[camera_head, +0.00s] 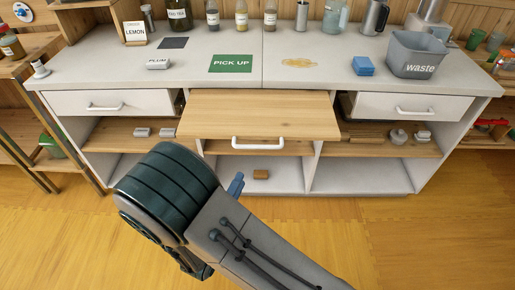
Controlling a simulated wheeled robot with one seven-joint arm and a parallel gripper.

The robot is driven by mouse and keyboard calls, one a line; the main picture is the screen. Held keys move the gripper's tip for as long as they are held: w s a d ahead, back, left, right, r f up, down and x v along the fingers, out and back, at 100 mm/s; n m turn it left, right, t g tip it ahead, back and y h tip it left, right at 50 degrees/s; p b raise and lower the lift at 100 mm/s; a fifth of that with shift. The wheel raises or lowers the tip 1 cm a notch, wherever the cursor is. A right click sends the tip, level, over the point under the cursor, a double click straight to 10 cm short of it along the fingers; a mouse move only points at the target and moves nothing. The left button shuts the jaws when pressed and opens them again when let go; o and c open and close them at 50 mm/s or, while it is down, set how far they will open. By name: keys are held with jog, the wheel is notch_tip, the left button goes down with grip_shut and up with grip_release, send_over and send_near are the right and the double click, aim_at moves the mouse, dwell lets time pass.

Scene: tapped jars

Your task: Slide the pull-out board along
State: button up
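The pull-out board (260,113) is a light wooden panel in the middle of the white counter. It sticks out toward me from under the countertop, between two drawers. A white bar handle (257,144) is on its front edge. My arm comes up from the bottom of the view, and its dark ribbed joint is in front of and below the board. A small blue part shows beside the arm, below the handle, and it may belong to my gripper. The fingers are not clearly visible, and most of the hand is hidden behind the arm.
White drawers (107,104) flank the board, both with handles. The countertop (290,50) holds jars, a green "PICK UP" mat (230,63), a yellow spill (299,63), a blue sponge (363,66) and a grey waste bin (417,54). Open shelves are below. The wooden floor ahead is clear.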

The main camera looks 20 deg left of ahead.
aim_at(258, 146)
jog(key=p+x, duration=0.1)
jog(key=x, duration=1.2)
jog(key=shift+w+d, duration=0.15)
jog(key=shift+w, duration=0.15)
grip_shut()
